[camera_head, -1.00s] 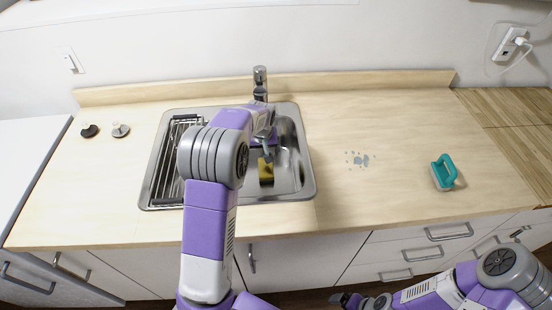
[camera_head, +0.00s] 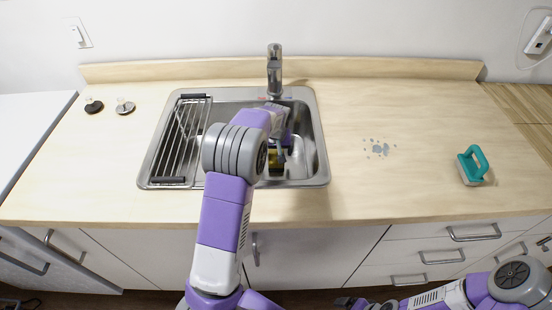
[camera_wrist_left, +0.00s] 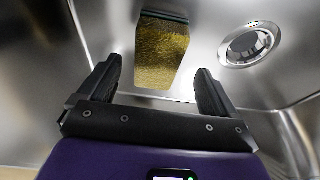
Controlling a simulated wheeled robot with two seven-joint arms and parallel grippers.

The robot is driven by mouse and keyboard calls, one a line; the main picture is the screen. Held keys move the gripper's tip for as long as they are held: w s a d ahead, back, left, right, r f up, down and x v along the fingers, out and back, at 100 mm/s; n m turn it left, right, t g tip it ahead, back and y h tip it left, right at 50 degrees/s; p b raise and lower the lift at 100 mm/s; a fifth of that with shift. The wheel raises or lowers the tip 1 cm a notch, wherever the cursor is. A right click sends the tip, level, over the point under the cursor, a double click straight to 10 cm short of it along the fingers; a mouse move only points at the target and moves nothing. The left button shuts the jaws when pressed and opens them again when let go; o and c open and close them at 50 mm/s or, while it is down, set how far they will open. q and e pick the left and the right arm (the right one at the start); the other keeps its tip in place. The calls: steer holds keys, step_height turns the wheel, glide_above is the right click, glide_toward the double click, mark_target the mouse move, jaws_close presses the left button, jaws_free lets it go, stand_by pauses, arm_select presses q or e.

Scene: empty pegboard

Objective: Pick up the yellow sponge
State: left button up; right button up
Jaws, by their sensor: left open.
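The yellow sponge (camera_head: 276,160) lies in the steel sink (camera_head: 318,180), partly hidden by my left arm in the head view. In the left wrist view the sponge (camera_wrist_left: 160,50) is a textured yellow block with a teal edge at its far end. My left gripper (camera_head: 280,153) is down in the sink over the sponge. In the left wrist view its two fingers (camera_wrist_left: 157,82) are spread, with the sponge just beyond and between the tips. Nothing is held. My right gripper (camera_head: 350,303) is low at the bottom edge, in front of the drawers, small and dark.
A wire rack (camera_head: 180,140) covers the left side of the sink. The faucet (camera_head: 274,70) stands behind it. The drain (camera_wrist_left: 250,45) is right of the sponge in the wrist view.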

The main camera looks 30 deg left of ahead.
mark_target(276, 154)
arm_select(q)
steer(key=b+x, duration=0.1)
steer(key=x, duration=0.3)
steer(key=shift+w, duration=0.2)
steer(key=shift+c, duration=0.4)
steer(key=c, duration=1.1)
steer(key=shift+r, duration=0.1)
step_height(276, 154, up, 13)
steer(key=p, duration=0.4)
steer(key=s+a, duration=0.2)
steer(key=s, duration=0.3)
steer(key=s+a, duration=0.3)
steer(key=s, duration=0.2)
steer(key=s+a+f+p, duration=0.1)
steer(key=s+a, duration=0.2)
steer(key=s, duration=0.3)
steer(key=shift+f, duration=0.1)
